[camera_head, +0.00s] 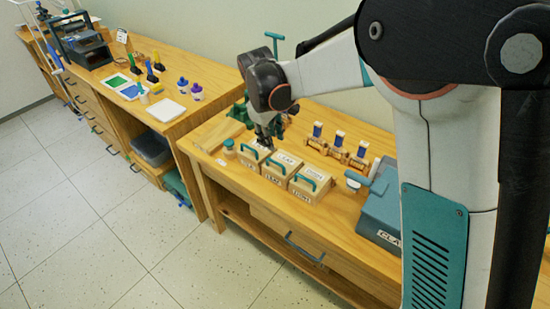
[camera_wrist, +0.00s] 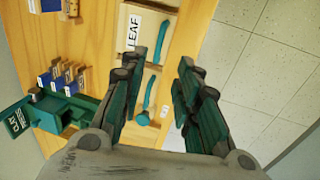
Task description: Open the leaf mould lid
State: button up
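The leaf mould box (camera_wrist: 147,41) bears a "LEAF" label and a teal bar handle (camera_wrist: 166,33) in the wrist view.
The rightmost box (camera_head: 309,184) stands beside the middle one.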

aim_at(276, 162)
jog(key=f+b, duration=0.1)
jog(key=f, duration=0.2)
jog(key=w+d+f+b, duration=0.1)
jog(key=f, duration=0.3)
jog(key=w+f+b, duration=0.1)
jog(key=f, duration=0.3)
jog(key=shift+d+f, duration=0.2)
jog(key=shift+s, duration=0.1)
grip_shut()
